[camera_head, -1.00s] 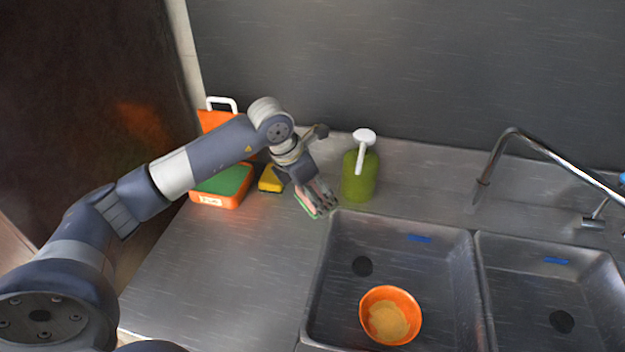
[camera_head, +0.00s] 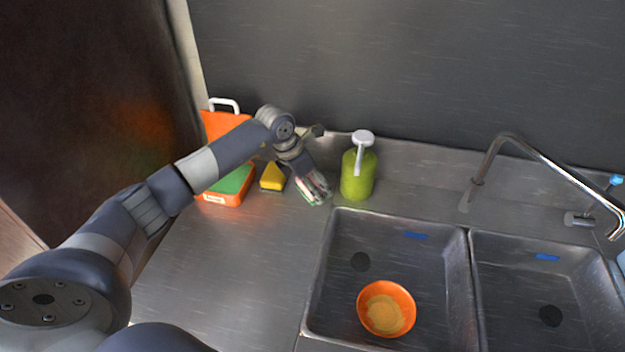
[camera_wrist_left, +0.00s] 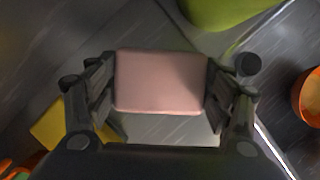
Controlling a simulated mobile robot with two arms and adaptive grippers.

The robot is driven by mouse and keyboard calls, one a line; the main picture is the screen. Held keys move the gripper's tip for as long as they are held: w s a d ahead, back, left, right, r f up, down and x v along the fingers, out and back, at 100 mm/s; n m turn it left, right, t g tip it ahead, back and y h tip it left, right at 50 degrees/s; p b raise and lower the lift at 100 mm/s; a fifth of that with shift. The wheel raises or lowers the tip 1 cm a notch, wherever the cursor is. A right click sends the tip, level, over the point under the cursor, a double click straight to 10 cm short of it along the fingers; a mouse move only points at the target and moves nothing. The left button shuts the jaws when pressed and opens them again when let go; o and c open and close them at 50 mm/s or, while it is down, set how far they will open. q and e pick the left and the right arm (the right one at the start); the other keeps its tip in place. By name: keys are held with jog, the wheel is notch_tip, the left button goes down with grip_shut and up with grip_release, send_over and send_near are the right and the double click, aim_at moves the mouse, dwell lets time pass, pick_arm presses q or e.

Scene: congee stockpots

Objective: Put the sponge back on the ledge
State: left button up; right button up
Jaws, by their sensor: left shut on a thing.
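A pink sponge (camera_wrist_left: 160,82) sits between the two fingers of my left gripper (camera_head: 318,193), which is shut on it. In the head view the fingers hide most of the sponge, and a thin green edge shows under them. The gripper points down over the steel ledge (camera_head: 420,183), left of the green soap bottle and just behind the left basin's back corner. I cannot tell whether the sponge touches the steel. My right gripper is not in view.
A green pump bottle (camera_head: 357,175) stands close right of the gripper. A yellow sponge (camera_head: 272,175) and an orange caddy (camera_head: 232,187) are to its left. An orange bowl (camera_head: 386,309) lies in the left basin. The tap (camera_head: 487,165) is farther right.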

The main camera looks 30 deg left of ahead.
pick_arm(q)
jog(key=shift+f, duration=0.1)
jog(key=o, duration=1)
jog(key=shift+r, duration=0.3)
jog(key=shift+s+a+r, duration=0.1)
jog(key=shift+a+r, duration=0.05)
jog(key=shift+r, duration=0.2)
jog(key=b+v, duration=0.3)
jog(key=v, duration=0.8)
jog(key=shift+s, duration=0.1)
